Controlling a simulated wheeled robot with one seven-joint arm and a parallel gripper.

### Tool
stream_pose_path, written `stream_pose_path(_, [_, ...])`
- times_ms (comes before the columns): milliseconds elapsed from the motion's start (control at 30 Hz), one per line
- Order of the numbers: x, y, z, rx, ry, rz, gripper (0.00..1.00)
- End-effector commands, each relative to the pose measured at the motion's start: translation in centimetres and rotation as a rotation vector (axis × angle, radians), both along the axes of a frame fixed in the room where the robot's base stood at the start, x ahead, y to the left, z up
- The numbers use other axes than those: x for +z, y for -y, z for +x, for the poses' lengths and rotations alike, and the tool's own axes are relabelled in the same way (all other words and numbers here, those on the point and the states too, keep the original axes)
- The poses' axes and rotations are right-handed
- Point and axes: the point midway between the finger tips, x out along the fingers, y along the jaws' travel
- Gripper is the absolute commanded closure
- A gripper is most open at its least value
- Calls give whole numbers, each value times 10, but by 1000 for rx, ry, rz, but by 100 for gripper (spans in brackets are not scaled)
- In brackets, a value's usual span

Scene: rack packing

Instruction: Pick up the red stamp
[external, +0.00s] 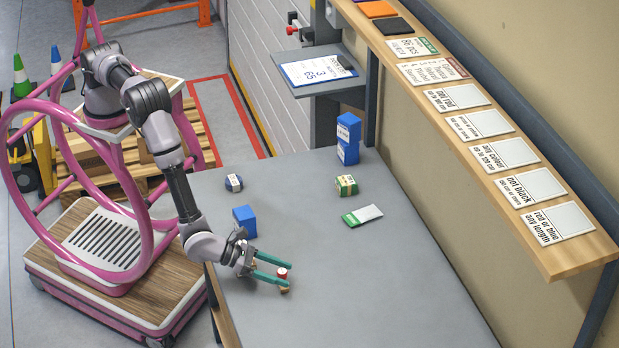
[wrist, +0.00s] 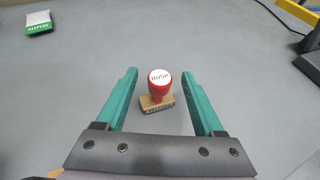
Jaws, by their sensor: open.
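The red stamp (wrist: 158,92) stands upright on the grey table, with a red handle, a white round top marked "RUSH" and a wooden base. In the external view the stamp (external: 282,274) is near the table's front left part. My gripper (wrist: 160,72) is open, with its two green fingers on either side of the stamp. The stamp is between the fingers, with a visible gap on each side in the wrist view. In the external view my gripper (external: 288,275) is low over the table around the stamp.
A wooden shelf (external: 581,249) with cards runs along the right. Table's front right is clear.

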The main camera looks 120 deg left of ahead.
Motion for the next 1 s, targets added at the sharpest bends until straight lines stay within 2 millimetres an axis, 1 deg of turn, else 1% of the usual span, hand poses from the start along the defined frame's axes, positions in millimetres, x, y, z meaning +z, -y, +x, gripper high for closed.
stream_pose_path(100, [-3,-2,6,0,-1,0,30])
stream_pose_path(300, [-3,-2,7,-1,-1,-1,30])
stream_pose_path(333, [-3,-2,7,-1,-1,-1,34])
stream_pose_path(367, [-3,-2,7,-1,-1,-1,45])
stream_pose_path(400, [-3,-2,7,-1,-1,-1,61])
stream_pose_path(467, [-3,-2,7,-1,-1,-1,84])
stream_pose_path(500, [-3,-2,7,-1,-1,-1,99])
stream_pose_path(767, [-2,-2,7,-1,0,0,100])
stream_pose_path(833, [1,-2,7,-1,0,0,100])
stream_pose_path(933, [12,-2,7,0,2,-2,100])
stream_pose_path(1000, [25,-2,7,0,3,-1,100])
